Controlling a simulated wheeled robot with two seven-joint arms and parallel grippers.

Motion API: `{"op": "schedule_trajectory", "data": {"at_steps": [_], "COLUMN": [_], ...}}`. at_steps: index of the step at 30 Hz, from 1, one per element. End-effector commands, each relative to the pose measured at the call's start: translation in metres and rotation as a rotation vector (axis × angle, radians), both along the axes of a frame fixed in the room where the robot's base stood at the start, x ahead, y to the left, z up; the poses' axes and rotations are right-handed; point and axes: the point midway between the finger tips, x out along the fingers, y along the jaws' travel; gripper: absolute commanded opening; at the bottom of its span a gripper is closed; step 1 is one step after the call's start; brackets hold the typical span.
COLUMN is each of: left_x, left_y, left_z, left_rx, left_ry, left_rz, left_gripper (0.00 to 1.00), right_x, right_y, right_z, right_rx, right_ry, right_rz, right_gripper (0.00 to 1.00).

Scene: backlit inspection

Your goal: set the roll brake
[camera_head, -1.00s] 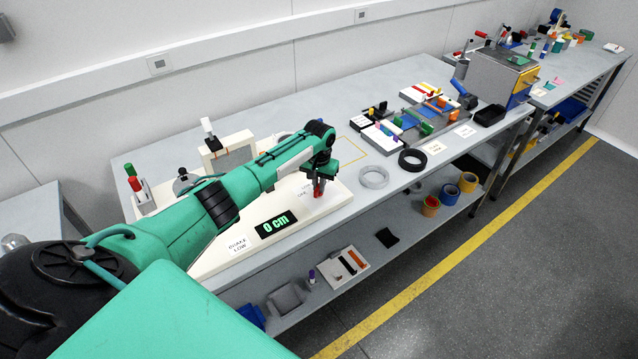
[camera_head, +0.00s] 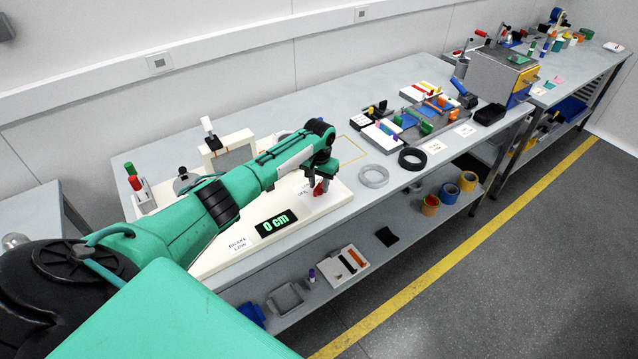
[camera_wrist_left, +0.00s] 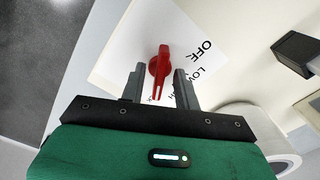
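A red brake knob (camera_wrist_left: 160,66) with a pointed handle sits on a white card marked OFF, LOW and a partly hidden third word. In the head view the red knob (camera_head: 320,187) shows under my left gripper (camera_head: 322,172), at the right end of a cream board (camera_head: 215,262). In the wrist view my left gripper (camera_wrist_left: 158,80) is open, its two grey fingers on either side of the knob's handle with gaps visible. A card reading BRAKE LOW (camera_head: 238,244) lies by a display (camera_head: 276,223) showing 0 cm. My right gripper is out of view.
A clear ring (camera_head: 374,176) and a black ring (camera_head: 412,159) lie right of the board. A white frame with a grey panel (camera_head: 230,158) stands behind my arm. A dark block (camera_wrist_left: 296,52) shows near the knob in the wrist view.

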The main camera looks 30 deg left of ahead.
Motion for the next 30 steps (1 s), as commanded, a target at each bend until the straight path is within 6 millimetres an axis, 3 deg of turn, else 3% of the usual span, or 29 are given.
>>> {"op": "schedule_trajectory", "data": {"at_steps": [8, 21, 30], "left_x": [0.0, 0.0, 0.0], "left_y": [0.0, 0.001, 0.0], "left_z": [0.016, 0.11, 0.137], "left_rx": [0.0, 0.001, 0.0], "left_ry": [-0.002, -0.003, 0.0], "left_rz": [-0.001, 0.0, 0.0], "left_gripper": [0.32, 0.32, 0.32], "right_x": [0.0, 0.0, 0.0], "right_y": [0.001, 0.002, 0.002], "right_z": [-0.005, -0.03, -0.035], "right_rx": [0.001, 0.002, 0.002], "right_ry": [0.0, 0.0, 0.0], "right_rz": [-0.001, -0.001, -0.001], "right_gripper": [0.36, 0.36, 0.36]}}
